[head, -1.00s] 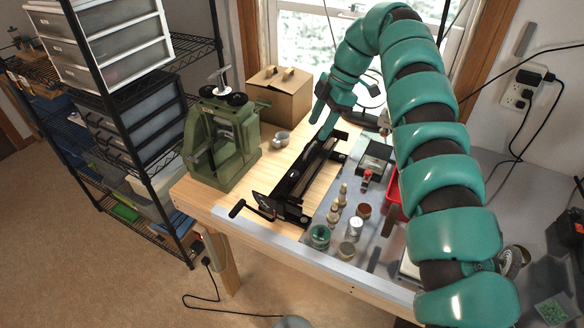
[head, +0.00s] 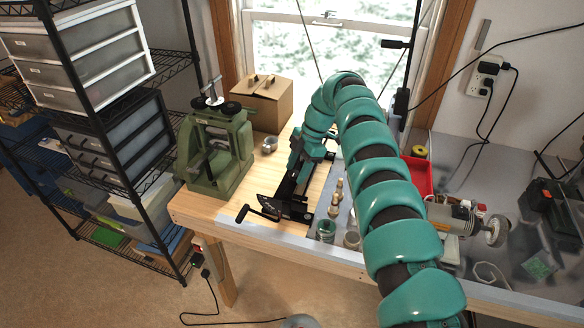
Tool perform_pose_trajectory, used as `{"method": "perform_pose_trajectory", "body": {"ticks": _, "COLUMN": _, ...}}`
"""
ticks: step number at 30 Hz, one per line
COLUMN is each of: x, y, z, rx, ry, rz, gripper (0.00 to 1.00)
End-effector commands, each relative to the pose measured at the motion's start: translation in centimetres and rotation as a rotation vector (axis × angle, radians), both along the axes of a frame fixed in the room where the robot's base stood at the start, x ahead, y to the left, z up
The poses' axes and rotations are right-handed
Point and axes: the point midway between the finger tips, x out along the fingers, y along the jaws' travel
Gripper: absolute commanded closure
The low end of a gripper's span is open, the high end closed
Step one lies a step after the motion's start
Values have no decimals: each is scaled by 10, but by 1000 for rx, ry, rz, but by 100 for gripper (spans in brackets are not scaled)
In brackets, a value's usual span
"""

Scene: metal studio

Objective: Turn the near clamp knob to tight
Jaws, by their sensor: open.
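A green cast press (head: 222,150) stands on the left end of the wooden bench. Two black round knobs sit on its top, a left knob (head: 199,102) and a right knob (head: 232,107), with a pale T-handle (head: 213,88) between them. I cannot tell which knob is the near clamp knob, nor how tight either is. A black bench tool with a crank handle (head: 243,213) lies to the right of the press. My gripper (head: 291,172) is over this tool, right of the press and apart from it. Its jaws are open; the fingertips are hard to make out.
A cardboard box (head: 264,103) stands behind the press. A small grey cup (head: 269,145) is on the wood between press and black tool. Jars (head: 326,230), wooden pegs (head: 339,187) and a red tray (head: 418,174) lie right. A wire shelf (head: 115,160) stands left.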

Motion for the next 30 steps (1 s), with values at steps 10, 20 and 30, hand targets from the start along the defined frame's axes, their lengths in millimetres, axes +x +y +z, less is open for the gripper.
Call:
{"method": "perform_pose_trajectory", "body": {"ticks": 10, "x": 0, "y": 0, "z": -1, "rx": 0, "ry": 0, "rz": 0, "gripper": 72}}
{"method": "perform_pose_trajectory", "body": {"ticks": 20, "x": 0, "y": 0, "z": -1, "rx": 0, "ry": 2, "rz": 0, "gripper": 94}}
{"method": "perform_pose_trajectory", "body": {"ticks": 30, "x": -1, "y": 0, "z": -1, "rx": -1, "ry": 1, "rz": -19, "gripper": 94}}
